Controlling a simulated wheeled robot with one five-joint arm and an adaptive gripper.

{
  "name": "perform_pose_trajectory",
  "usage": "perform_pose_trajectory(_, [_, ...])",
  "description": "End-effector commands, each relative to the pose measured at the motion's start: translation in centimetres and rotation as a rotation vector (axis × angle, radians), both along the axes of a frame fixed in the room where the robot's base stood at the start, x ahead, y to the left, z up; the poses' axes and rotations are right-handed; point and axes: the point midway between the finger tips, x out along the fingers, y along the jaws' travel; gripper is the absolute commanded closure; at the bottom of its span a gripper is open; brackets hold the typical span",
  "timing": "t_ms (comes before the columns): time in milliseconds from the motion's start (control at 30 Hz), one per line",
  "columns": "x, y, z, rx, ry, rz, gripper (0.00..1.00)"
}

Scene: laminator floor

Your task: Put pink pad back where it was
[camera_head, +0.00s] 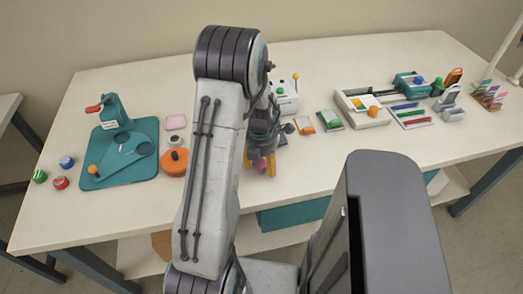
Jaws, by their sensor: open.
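A pale pink pad (175,122) lies flat on the table, right of the teal press base and behind the orange round pot. My gripper (260,167), with yellow fingertips, is to the right of the pad, low over the front half of the table. Its fingers are apart. A small magenta thing (261,163) shows between the fingertips; I cannot tell what it is or whether the fingers touch it. My arm crosses the middle of the view and hides part of the table beside the pot.
A teal press (122,158) and an orange pot (174,162) stand at left, with red, blue and green caps (60,183) beside them. Small pads, a paper trimmer (362,108) and coloured strips (411,115) are at right.

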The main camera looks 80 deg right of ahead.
Motion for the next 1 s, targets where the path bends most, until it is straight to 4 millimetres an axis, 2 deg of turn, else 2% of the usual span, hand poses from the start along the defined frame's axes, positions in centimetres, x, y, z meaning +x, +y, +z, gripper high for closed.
perform_pose_trajectory(700, [0.2,0.5,9.8,-0.006,0.0,0.0,0.38])
perform_pose_trajectory(1000, [0.2,0.6,11.7,-0.003,0.0,0.0,0.38])
